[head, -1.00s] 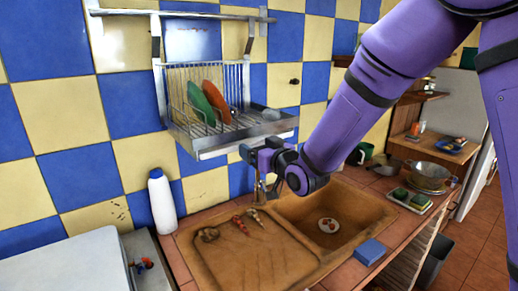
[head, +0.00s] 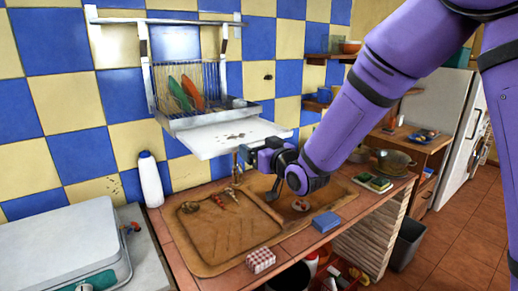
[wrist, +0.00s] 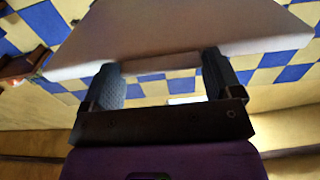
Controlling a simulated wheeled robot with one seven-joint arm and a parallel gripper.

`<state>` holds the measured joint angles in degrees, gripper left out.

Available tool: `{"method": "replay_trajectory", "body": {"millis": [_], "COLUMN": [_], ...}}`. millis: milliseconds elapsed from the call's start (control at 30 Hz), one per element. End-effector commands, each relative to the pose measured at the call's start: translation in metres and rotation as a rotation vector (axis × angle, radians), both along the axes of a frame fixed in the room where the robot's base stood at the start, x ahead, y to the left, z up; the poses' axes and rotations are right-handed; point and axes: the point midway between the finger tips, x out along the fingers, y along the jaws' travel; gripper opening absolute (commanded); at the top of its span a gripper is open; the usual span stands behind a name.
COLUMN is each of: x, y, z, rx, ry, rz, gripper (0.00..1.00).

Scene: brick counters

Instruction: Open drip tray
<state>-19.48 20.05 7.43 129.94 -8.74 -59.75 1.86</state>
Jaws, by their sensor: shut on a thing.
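The gripper is shut on the tray; the exact contact is partly hidden.
The rack holds a green plate (head: 179,94) and an orange plate (head: 193,93). Below are a brown sink counter (head: 215,225), a white bottle (head: 150,180), a blue sponge (head: 326,221) and a checked box (head: 260,260).

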Motion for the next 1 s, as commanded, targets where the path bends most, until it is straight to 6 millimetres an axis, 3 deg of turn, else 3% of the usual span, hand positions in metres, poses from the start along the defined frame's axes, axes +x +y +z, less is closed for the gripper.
{"method": "replay_trajectory", "body": {"millis": [300, 333, 400, 733, 1000], "x": [0.0, 0.0, 0.0, -0.005, -0.041], "y": [0.0, 0.0, 0.0, -0.003, -0.028], "z": [0.0, 0.0, 0.0, 0.0, 0.0], "rx": [0.0, 0.0, 0.0, -0.001, -0.001], "ry": [0.0, 0.0, 0.0, 0.001, 0.001], "rz": [0.0, 0.0, 0.0, 0.0, -0.001], "gripper": [0.42, 0.87, 1.0, 1.0, 1.0]}}
